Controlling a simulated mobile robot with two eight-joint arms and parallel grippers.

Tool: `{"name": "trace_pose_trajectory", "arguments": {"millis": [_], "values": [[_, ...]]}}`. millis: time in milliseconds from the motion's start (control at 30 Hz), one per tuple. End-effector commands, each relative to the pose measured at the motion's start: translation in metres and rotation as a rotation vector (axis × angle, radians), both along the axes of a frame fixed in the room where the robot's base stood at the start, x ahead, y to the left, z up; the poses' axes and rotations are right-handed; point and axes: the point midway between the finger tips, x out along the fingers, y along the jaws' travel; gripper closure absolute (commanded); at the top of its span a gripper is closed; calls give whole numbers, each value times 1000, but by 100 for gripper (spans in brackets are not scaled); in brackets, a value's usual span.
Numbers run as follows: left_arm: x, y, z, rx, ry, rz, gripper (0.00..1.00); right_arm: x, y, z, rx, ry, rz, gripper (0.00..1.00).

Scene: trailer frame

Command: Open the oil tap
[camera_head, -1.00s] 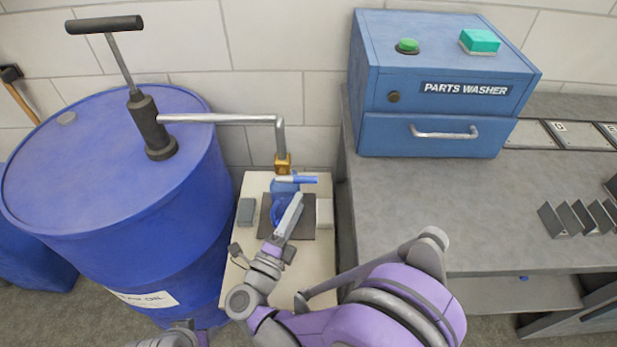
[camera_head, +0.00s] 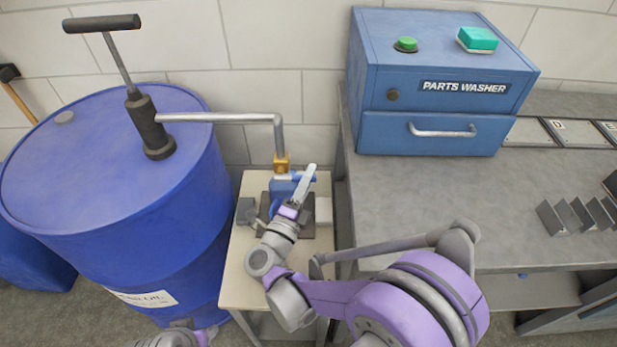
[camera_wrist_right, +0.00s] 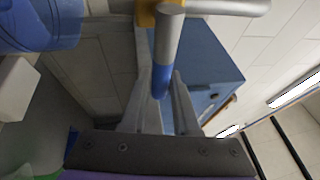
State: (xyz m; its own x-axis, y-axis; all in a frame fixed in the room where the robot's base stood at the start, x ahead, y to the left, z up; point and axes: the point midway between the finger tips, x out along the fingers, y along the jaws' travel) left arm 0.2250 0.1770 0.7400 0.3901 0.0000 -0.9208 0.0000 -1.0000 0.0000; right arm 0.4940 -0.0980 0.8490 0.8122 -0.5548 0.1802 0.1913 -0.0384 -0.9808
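The oil tap (camera_head: 282,162) is a brass fitting at the end of the grey pipe, with a short grey lever that has a blue grip. In the right wrist view, the brass (camera_wrist_right: 147,12) is at the top and the blue grip (camera_wrist_right: 161,82) runs down between my finger pads. My right gripper (camera_head: 308,180) is at the lever in the head view and partly hides it. Its fingers (camera_wrist_right: 163,100) stand apart on either side of the grip; I cannot tell whether they touch it. My left gripper is out of view; only part of that arm shows at the bottom edge.
A blue drum (camera_head: 90,190) with a hand pump (camera_head: 150,125) stands left. A blue jug (camera_head: 281,190) sits below the tap on a small cream stand (camera_head: 243,270), between grey blocks. The parts washer (camera_head: 440,85) is on the bench (camera_head: 420,190) at right.

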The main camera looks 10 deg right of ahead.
Motion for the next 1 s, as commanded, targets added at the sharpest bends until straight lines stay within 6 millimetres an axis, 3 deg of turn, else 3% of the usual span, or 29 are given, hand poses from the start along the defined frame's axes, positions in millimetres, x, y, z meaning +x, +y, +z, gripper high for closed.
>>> {"name": "trace_pose_trajectory", "arguments": {"millis": [33,133,1000], "values": [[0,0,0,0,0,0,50,0,0,0,0,0,0,82],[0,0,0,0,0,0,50,0,0,0,0,0,0,100],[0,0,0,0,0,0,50,0,0,0,0,0,0,100]]}}
